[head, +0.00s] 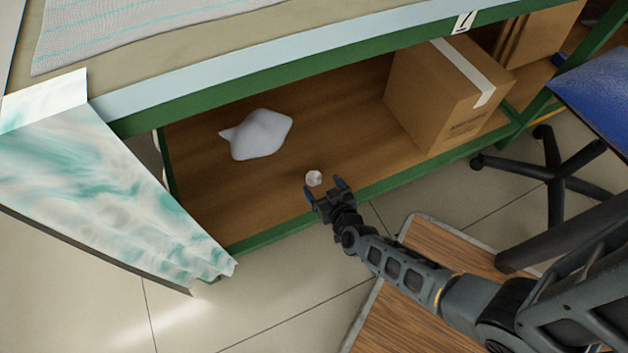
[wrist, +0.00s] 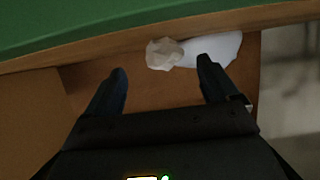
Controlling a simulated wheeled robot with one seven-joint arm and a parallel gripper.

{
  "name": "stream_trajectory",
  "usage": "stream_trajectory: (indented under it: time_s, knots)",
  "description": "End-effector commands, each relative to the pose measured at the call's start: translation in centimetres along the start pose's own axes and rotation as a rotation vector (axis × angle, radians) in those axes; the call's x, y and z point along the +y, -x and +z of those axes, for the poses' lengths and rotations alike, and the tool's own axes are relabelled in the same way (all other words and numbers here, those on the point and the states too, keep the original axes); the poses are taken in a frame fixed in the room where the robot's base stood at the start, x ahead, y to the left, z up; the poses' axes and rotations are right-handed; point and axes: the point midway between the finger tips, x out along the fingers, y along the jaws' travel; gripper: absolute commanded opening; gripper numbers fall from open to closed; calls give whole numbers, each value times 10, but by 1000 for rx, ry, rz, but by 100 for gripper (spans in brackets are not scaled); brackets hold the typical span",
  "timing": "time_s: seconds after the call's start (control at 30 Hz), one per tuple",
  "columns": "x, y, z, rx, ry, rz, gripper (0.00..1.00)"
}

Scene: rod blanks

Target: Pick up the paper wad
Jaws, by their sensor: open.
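The paper wad (head: 314,178) is a small crumpled white ball on the brown lower shelf, near its front edge. In the wrist view the paper wad (wrist: 165,53) shows pale beige, just beyond the fingertips and between their lines. My gripper (head: 326,187) is open and empty at the shelf's front edge, with its two fingers pointing in toward the wad. In the wrist view the gripper's dark fingers (wrist: 162,66) are spread wide, one on each side. I cannot tell the exact gap between fingertips and wad.
A larger white crumpled sheet or cloth (head: 258,134) lies deeper on the shelf (head: 205,190). A taped cardboard box (head: 440,95) stands to the right. A green beam (head: 270,75) runs above the opening. A marbled hanging cloth (head: 110,190) is at left, a blue chair (head: 600,95) at right.

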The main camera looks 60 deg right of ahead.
Motion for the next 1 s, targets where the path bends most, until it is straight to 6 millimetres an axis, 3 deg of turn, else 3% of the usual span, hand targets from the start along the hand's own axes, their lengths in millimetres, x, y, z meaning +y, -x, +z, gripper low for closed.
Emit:
stream_trajectory:
  time_s: [0.47,0.7,1.0]
  knots:
    - [-6,-54,2,1,-1,0,88]
    - [-6,-56,-1,-1,-1,-1,88]
    - [-6,-56,-1,0,0,-1,61]
